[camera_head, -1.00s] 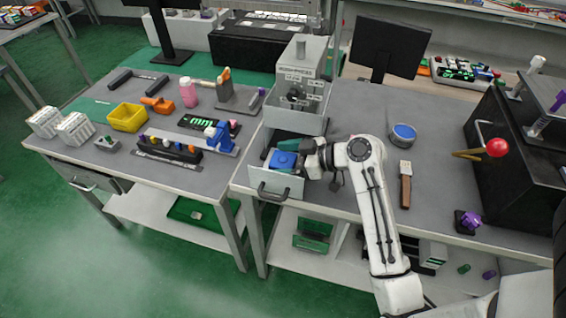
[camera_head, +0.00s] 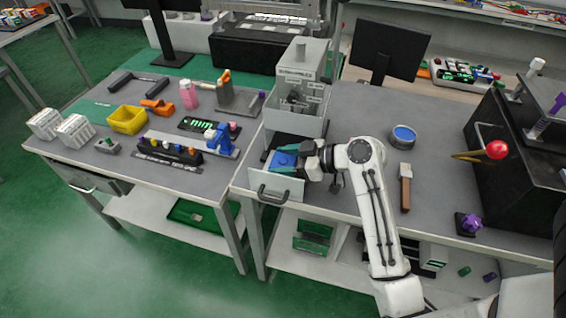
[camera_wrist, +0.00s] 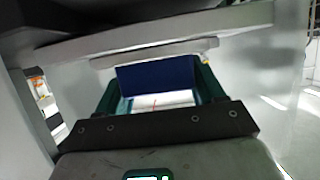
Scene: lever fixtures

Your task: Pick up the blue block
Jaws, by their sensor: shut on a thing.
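The blue block (camera_head: 285,158) is at the open drawer (camera_head: 277,185) of the grey box fixture (camera_head: 297,90). My gripper (camera_head: 296,156) reaches in from the right and is shut on the block. In the wrist view, the dark blue face of the block (camera_wrist: 157,77) sits between the two green fingers of my gripper (camera_wrist: 155,92). The drawer's front panel with its dark handle stands in front of the block. How far the block is above the drawer floor cannot be told.
A blue round container (camera_head: 403,136) and a wooden-handled brush (camera_head: 405,187) lie to the right of my arm. A dark box with a red-knobbed lever (camera_head: 497,149) stands farther right. A yellow bin (camera_head: 127,118) is on the left table.

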